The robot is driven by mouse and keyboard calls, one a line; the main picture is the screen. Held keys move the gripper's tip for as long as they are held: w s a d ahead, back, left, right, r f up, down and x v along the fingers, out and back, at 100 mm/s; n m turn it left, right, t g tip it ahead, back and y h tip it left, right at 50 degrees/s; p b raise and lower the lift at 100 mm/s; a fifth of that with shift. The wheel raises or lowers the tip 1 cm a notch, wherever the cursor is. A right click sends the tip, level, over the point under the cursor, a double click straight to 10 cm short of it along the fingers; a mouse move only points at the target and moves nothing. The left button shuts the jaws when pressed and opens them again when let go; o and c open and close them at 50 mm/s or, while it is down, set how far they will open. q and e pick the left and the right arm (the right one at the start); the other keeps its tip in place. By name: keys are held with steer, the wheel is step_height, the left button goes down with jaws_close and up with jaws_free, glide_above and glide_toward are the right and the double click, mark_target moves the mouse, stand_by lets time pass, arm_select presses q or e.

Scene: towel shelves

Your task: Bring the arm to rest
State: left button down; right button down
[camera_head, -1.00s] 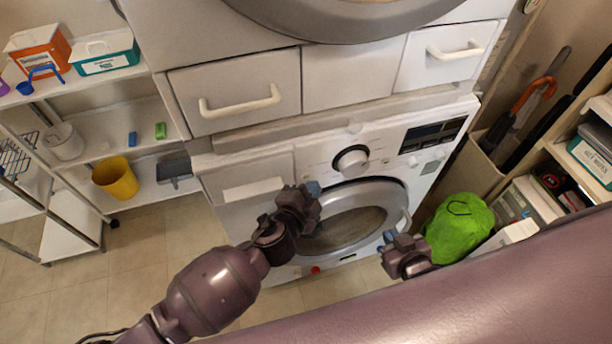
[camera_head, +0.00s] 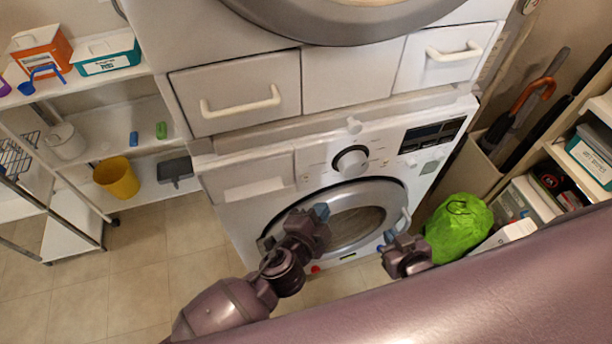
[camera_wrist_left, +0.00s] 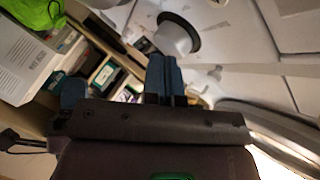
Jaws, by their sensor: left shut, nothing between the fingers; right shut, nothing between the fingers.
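My left gripper (camera_head: 321,212) is in front of the washing machine's round door (camera_head: 352,215) in the head view. It is shut and empty; its blue fingertips also show pressed together in the left wrist view (camera_wrist_left: 164,75). My right gripper (camera_head: 390,237) is at the lower right of the washing machine (camera_head: 250,215), beside the green bag (camera_head: 460,226). It is shut and empty. One of my purple arm links fills the lower right of the head view and hides part of the floor.
A white shelf unit (camera_head: 98,150) with boxes and a yellow bucket (camera_head: 117,178) stands at the left. Drawers (camera_head: 235,90) sit above the washing machine. Another shelf (camera_head: 575,160) with boxes is at the right. Tiled floor (camera_head: 130,260) is clear at the lower left.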

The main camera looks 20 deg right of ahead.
stand_by(0.3)
arm_select(q)
steer(key=s+a+f+n+y, duration=0.2)
steer(key=a+n, duration=0.4)
steer(key=a, duration=0.7)
steer(key=s+a+f+n+y, duration=0.2)
steer(key=a+n+y, duration=0.3)
steer(key=a, duration=0.9)
steer(key=s+a+f+n+y, duration=0.2)
steer(key=a+n, duration=0.6)
steer(key=a, duration=0.5)
steer(key=shift+s+a+y, duration=0.2)
steer(key=shift+s+y, duration=0.6)
steer(key=shift+s, duration=0.35)
